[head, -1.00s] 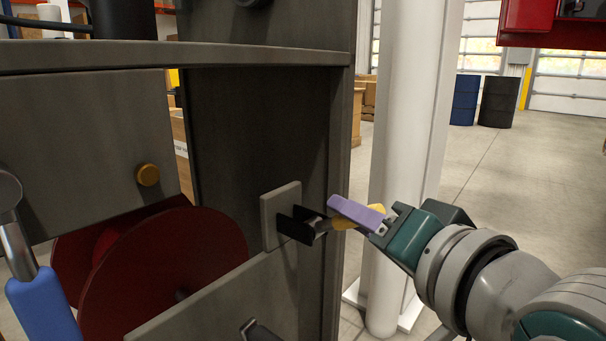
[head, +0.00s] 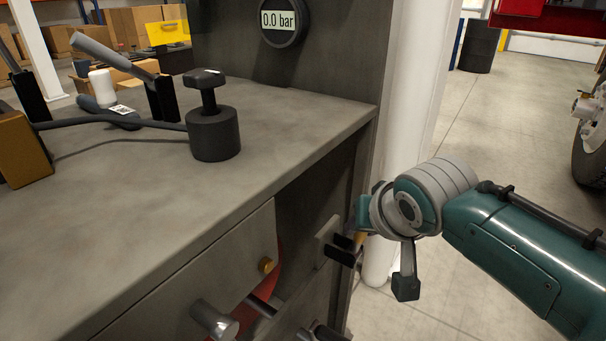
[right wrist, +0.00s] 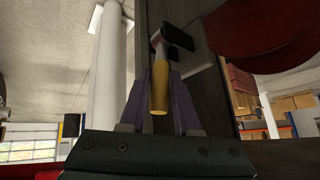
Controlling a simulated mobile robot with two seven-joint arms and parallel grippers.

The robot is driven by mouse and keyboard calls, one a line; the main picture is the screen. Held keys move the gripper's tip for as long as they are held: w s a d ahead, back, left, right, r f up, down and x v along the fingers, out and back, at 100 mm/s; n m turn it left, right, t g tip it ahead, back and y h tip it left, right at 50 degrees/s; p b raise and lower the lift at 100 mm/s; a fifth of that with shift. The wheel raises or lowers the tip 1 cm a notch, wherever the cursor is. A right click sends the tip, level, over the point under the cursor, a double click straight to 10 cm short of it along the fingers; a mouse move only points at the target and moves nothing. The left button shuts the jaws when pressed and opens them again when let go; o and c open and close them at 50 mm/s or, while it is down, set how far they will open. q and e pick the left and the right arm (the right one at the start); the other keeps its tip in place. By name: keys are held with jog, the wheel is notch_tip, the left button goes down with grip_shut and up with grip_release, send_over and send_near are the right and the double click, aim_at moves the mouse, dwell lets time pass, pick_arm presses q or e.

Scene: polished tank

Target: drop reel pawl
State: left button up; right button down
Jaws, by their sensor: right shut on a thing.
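The reel pawl is a short lever with a yellow grip (head: 360,239) and a dark fork-like bracket (head: 341,249). It sits on a pale plate on the cabinet's side panel, right of the dark red reel (head: 272,283). In the right wrist view the yellow grip (right wrist: 160,88) lies between the purple fingers of my right gripper (right wrist: 160,80), which is shut on it. In the head view my right gripper (head: 362,226) is mostly hidden behind its own wrist. The pawl's contact with the reel is not visible. My left gripper is out of view.
The grey bench top (head: 130,190) overhangs the reel and carries a black knobbed cylinder (head: 213,135), levers and a hose. A gauge (head: 282,25) reads 0.0 bar. A white column (head: 405,110) stands close behind my right gripper.

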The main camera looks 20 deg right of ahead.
jog(key=shift+w+a+n+g+h, duration=0.3)
jog(key=shift+w+a+g+h, duration=0.15)
jog(key=shift+g, duration=0.35)
jog(key=shift+s+d+f, duration=0.1)
jog(key=shift+f, duration=0.05)
jog(key=c, duration=0.6)
grip_release()
jog(key=shift+p+v, duration=2.9)
jog(key=shift+v, duration=2.1)
